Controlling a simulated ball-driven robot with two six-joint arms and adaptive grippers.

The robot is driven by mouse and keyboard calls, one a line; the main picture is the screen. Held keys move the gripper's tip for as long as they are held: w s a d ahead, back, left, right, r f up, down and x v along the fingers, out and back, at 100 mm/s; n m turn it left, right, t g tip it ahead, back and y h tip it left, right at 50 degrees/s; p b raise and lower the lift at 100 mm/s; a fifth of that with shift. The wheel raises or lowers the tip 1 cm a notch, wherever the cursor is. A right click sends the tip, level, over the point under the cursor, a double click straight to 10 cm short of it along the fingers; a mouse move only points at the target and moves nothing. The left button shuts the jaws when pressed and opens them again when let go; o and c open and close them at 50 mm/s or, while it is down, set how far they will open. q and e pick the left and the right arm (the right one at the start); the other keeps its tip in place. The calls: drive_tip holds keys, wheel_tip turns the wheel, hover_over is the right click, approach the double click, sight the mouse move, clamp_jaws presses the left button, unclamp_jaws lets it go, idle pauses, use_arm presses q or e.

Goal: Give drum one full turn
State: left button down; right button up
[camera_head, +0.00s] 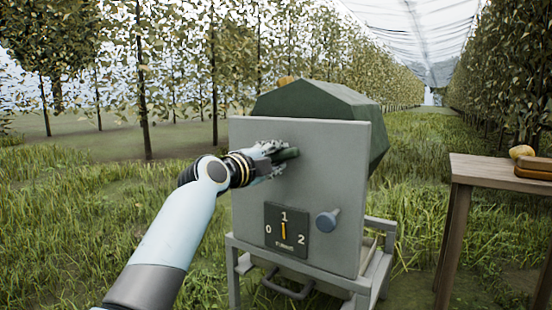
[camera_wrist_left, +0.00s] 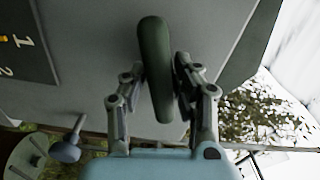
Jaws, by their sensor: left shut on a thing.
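The green drum (camera_head: 310,99) sits behind a grey upright panel (camera_head: 340,165) on a grey stand. A dark green handle (camera_head: 288,155) sticks out from the upper part of the panel. My left gripper (camera_head: 278,152) is at this handle. In the left wrist view the handle (camera_wrist_left: 155,65) lies between the fingers of my left gripper (camera_wrist_left: 158,85), which is shut on it. A dial plate (camera_head: 286,230) marked 0, 1, 2 and "turns" is on the panel, its orange pointer upright at 1. My right gripper is out of view.
A blue-grey knob (camera_head: 327,220) sticks out beside the dial; it also shows in the left wrist view (camera_wrist_left: 66,150). A wooden table (camera_head: 500,172) with a yellow fruit (camera_head: 521,152) and a wooden tray (camera_head: 535,170) stands at right. Grass and tree rows surround the stand.

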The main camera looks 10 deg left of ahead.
use_arm(q)
drive_tip(key=shift+r+m, duration=0.1)
drive_tip(key=shift+m, duration=0.4)
drive_tip(key=m, duration=0.2)
drive_tip(key=shift+m, duration=0.3)
drive_tip(key=c, duration=1)
unclamp_jaws()
drive_tip(key=shift+o, duration=0.2)
drive_tip(key=p+v, duration=0.1)
drive_tip(key=v, duration=0.9)
